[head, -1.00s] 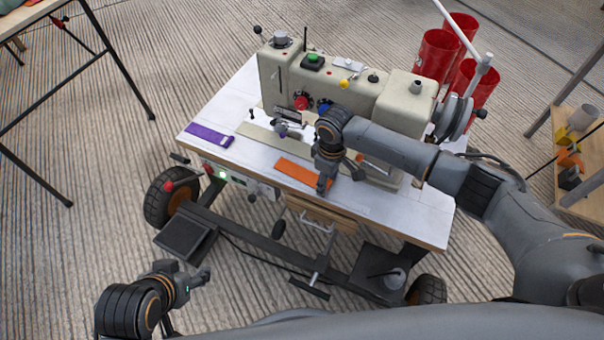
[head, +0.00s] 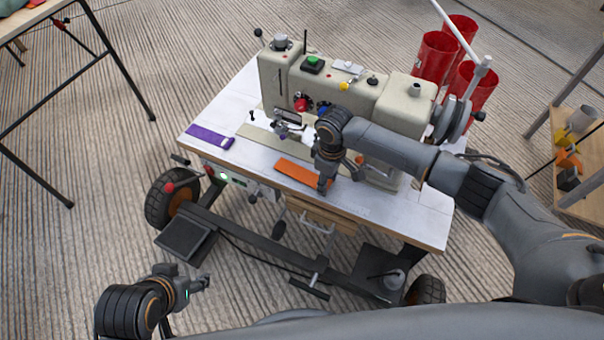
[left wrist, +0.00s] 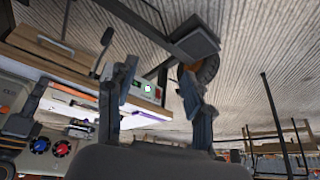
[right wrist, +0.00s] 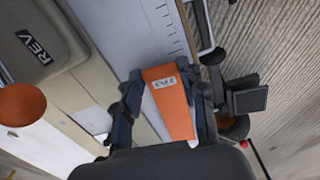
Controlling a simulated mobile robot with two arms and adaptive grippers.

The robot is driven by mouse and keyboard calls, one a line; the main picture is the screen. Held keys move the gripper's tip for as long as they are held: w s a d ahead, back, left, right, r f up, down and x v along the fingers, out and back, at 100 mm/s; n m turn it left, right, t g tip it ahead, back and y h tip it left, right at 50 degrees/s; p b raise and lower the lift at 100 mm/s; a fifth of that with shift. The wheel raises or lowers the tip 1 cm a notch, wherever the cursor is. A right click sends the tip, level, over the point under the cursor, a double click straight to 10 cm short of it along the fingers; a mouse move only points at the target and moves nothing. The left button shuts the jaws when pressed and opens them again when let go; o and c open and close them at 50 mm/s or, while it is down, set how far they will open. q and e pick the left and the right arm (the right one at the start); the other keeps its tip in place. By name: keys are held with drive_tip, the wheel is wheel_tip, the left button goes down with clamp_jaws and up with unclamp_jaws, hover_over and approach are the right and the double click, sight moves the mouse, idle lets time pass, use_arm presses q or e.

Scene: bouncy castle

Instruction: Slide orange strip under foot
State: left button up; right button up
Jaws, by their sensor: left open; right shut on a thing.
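The orange strip (head: 299,171) lies near the front edge of the white sewing machine table. My right gripper (head: 325,183) is shut on its right end. In the right wrist view the strip (right wrist: 170,100) sits between both fingers, with a white label on it. The presser foot area (head: 290,130) of the cream sewing machine (head: 345,90) is behind and to the left of the strip; the foot itself is too small to make out. My left gripper (head: 205,282) is open and empty, low in front of the table's left side.
A purple strip (head: 209,137) lies at the table's left end. Red cylinders (head: 437,57) stand behind the machine. A control box with a green light (head: 222,174) hangs under the front edge. The table's front right is clear.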

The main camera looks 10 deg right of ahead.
use_arm(q)
drive_tip(key=shift+s+a+r+g+p, duration=0.2)
drive_tip(key=shift+s+g+p, duration=0.2)
drive_tip(key=shift+s, duration=0.3)
drive_tip(key=shift+s+a+r+g+p, duration=0.2)
drive_tip(key=shift+s+g+p, duration=0.1)
drive_tip(key=shift+s+p, duration=0.3)
use_arm(e)
drive_tip(key=shift+r, duration=0.8)
drive_tip(key=shift+r+p, duration=1)
drive_tip(key=shift+p, duration=0.2)
drive_tip(key=shift+r+p, duration=0.55)
drive_tip(key=shift+p, duration=0.1)
use_arm(q)
wheel_tip(320, 180, down, 18)
drive_tip(key=g+p, duration=0.1)
drive_tip(key=shift+s+d+r, duration=0.15)
drive_tip(key=shift+s, duration=0.05)
use_arm(e)
drive_tip(key=shift+r, duration=0.45)
